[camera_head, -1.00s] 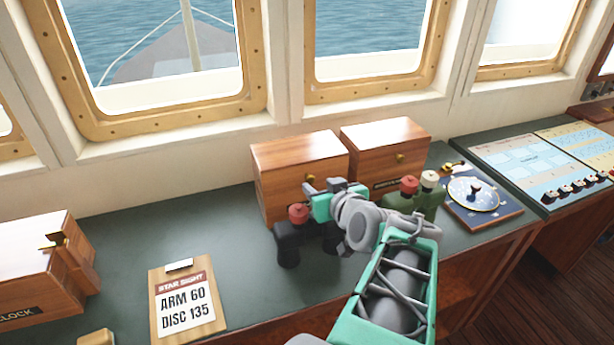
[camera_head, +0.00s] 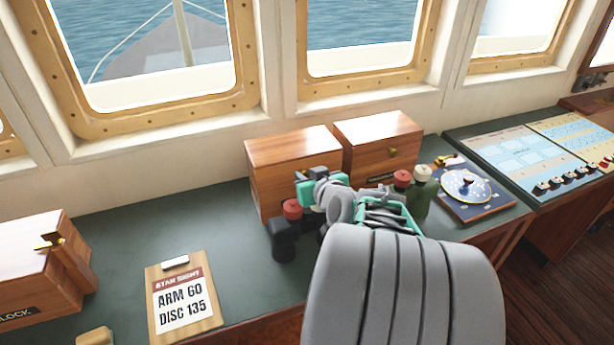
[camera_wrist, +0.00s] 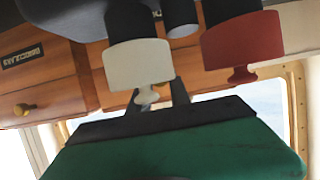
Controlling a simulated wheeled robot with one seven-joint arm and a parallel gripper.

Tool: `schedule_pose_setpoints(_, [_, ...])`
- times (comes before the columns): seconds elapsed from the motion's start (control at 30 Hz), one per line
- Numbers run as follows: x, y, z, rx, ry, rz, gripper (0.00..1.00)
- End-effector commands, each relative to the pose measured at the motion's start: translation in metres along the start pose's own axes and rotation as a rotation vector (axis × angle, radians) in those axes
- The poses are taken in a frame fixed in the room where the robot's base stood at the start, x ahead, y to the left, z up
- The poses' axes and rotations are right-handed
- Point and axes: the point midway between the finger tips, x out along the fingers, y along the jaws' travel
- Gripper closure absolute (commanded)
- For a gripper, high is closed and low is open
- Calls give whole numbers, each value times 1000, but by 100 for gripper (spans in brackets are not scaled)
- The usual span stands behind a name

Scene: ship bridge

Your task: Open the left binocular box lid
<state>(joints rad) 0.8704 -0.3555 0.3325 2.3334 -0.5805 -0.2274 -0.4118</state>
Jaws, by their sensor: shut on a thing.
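The left binocular box (camera_head: 264,181), a brown wooden box, stands against the window wall. Its lid looks closed. My gripper (camera_head: 304,184) is at the upper front face of this box, where its brass knob sits, and is shut; the knob itself is hidden. In the wrist view my narrow dark fingers (camera_wrist: 162,92) reach toward the box front, partly behind a white cap. Dark binoculars with a red cap (camera_head: 292,209) stand just in front of the left box, below my gripper. Their red cap (camera_wrist: 242,42) and white cap (camera_wrist: 138,63) are close in the wrist view.
The right binocular box (camera_head: 377,143) with a brass knob stands close beside the left one. Green binoculars (camera_head: 421,194) and a round instrument (camera_head: 465,187) are to the right. A clipboard (camera_head: 182,300) and a clock box (camera_head: 40,265) lie left. The counter between is clear.

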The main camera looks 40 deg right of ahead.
Motion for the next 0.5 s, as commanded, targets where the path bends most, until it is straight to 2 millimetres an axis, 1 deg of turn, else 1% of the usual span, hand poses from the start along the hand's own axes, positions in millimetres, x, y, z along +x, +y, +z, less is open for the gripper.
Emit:
schedule_pose_setpoints(0.03, [0, 0, 0, 0, 0, 0, 90])
schedule_pose_setpoints(0.17, [0, 0, 0, 0, 0, 0, 100])
schedule_pose_setpoints(0.5, [0, 0, 0, 0, 0, 0, 100])
